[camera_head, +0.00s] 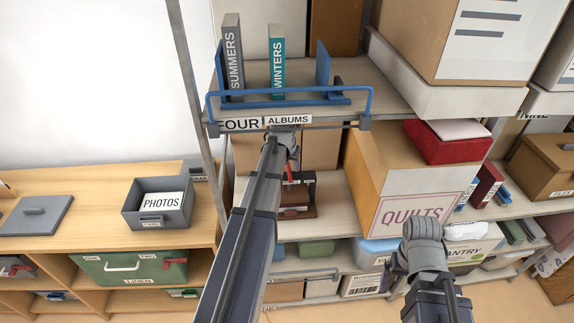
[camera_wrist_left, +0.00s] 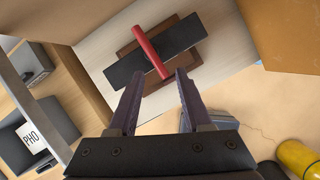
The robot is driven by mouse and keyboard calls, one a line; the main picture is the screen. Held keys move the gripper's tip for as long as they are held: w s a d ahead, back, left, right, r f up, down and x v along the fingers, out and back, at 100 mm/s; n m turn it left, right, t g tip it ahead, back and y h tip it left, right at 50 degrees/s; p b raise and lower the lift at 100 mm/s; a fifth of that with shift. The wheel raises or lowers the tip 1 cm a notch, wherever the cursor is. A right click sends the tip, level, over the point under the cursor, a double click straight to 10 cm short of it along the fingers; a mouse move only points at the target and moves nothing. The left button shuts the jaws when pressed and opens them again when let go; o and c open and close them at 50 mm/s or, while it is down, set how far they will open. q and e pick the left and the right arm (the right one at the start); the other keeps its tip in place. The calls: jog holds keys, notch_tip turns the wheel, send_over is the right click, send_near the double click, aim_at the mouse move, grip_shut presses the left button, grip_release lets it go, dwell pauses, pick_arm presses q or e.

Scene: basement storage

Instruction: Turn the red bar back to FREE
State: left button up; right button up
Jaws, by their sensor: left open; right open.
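The red bar (camera_wrist_left: 152,54) lies across a dark grey plate (camera_wrist_left: 187,36) on a brown base in the left wrist view. It crosses the plate at a steep angle. In the head view this brown and dark device (camera_head: 301,192) stands on the middle shelf, partly hidden by my left arm. I see no readable FREE mark. My left gripper (camera_wrist_left: 160,80) is open and empty, its fingertips on either side of the bar's near end; whether they touch it I cannot tell. My right gripper (camera_head: 424,240) is low in front of the shelves; its fingers are hard to make out.
A QUILTS box (camera_head: 399,203) stands right of the device. Above is the shelf with a blue rail (camera_head: 290,103) and albums. A wooden counter (camera_head: 75,170) with a PHOTOS box (camera_head: 158,204) is at left. A yellow cylinder (camera_wrist_left: 299,158) shows in the left wrist view.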

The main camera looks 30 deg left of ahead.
pick_arm(q)
jog(key=s+d+f+n+g+b, duration=0.1)
jog(key=s+d+f+n+b, duration=0.15)
jog(key=s+d+n, duration=0.6)
jog(key=s+d+f+n+g+b, duration=0.2)
jog(key=s+d+f+n, duration=0.1)
jog(key=d+n, duration=1.05)
jog(key=s+d+f+n+g+b, duration=0.1)
jog(key=s+d+f+n+b, duration=0.1)
jog(key=s+d+n, duration=0.8)
jog(key=n+t+p, duration=0.5)
jog(key=n+p, duration=0.3)
jog(key=n, duration=0.2)
send_near(289, 169)
jog(key=b+x, duration=0.7)
jog(key=x, duration=0.1)
jog(key=shift+s+b, duration=0.1)
jog(key=shift+b, duration=0.2)
